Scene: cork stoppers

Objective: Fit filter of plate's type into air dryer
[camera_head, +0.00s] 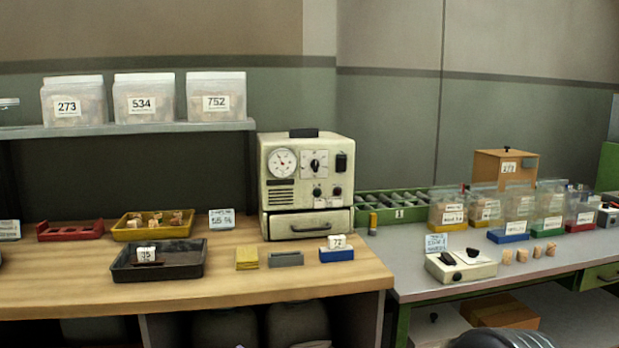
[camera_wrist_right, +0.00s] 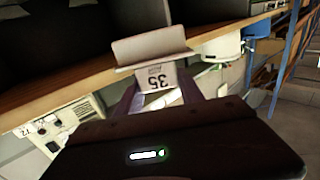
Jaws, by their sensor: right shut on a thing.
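In the right wrist view, my right gripper (camera_wrist_right: 160,82) is shut on a pale grey piece (camera_wrist_right: 150,45) with a white tag that reads 35, seen upside down. The cream machine with a dial (camera_head: 305,165) and a front drawer with a handle (camera_head: 310,224) stands at the right end of the wooden bench in the head view; the drawer looks shut. A blue block tagged 72 (camera_head: 337,255), a grey block (camera_head: 286,259) and a yellow block (camera_head: 247,258) lie before it. A tag seeming to read 35 (camera_head: 147,254) stands in the dark tray. My left gripper is not in view.
The dark tray (camera_head: 195,268) and a yellow tray of corks (camera_head: 120,235) are on the wooden bench, with a small card (camera_head: 222,219) behind. The grey bench (camera_head: 410,285) at right holds bins of corks and a small white device (camera_head: 460,266). The bench's front strip is clear.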

